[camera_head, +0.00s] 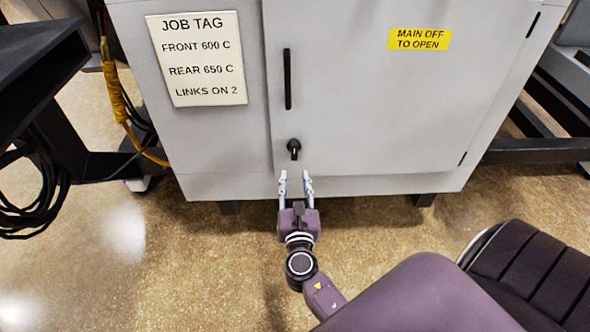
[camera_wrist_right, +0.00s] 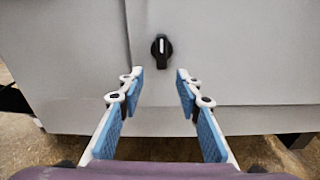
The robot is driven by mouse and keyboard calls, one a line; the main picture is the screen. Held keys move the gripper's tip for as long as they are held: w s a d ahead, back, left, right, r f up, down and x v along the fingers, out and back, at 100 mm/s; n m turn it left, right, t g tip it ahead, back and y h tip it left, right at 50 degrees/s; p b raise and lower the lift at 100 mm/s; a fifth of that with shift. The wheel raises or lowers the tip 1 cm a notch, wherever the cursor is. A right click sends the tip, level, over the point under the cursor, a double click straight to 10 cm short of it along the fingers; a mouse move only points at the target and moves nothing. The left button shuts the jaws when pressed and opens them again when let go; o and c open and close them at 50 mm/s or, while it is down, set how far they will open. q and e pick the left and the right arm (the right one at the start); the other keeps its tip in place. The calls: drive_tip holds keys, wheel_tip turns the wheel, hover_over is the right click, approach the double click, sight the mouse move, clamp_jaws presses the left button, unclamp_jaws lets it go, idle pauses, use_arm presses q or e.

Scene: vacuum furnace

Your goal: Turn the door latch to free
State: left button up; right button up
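The door latch (camera_head: 294,148) is a small black knob low on the left side of the grey cabinet door (camera_head: 370,100). In the right wrist view the latch (camera_wrist_right: 161,49) has a white mark on its grip, which stands upright. My right gripper (camera_head: 296,176) is open and empty, just below the latch in the head view and pointing toward it. In the wrist view the fingertips (camera_wrist_right: 158,76) are spread to either side of the latch's line, apart from it. My left gripper is not in view.
A black bar handle (camera_head: 287,79) is above the latch. A job tag (camera_head: 197,59) is left of the door; a yellow sign (camera_head: 420,39) reads "MAIN OFF TO OPEN". Black frames and cables (camera_head: 40,195) stand left. The floor (camera_head: 120,250) before the cabinet is clear at left.

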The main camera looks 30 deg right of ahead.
sight(294, 153)
drive_tip(key=shift+h, duration=0.3)
drive_tip(key=x, duration=0.2)
drive_tip(key=r+x, duration=0.1)
drive_tip(key=x, duration=0.5)
drive_tip(key=shift+r+b, duration=0.3)
drive_tip(key=shift+r, duration=0.05)
clamp_jaws()
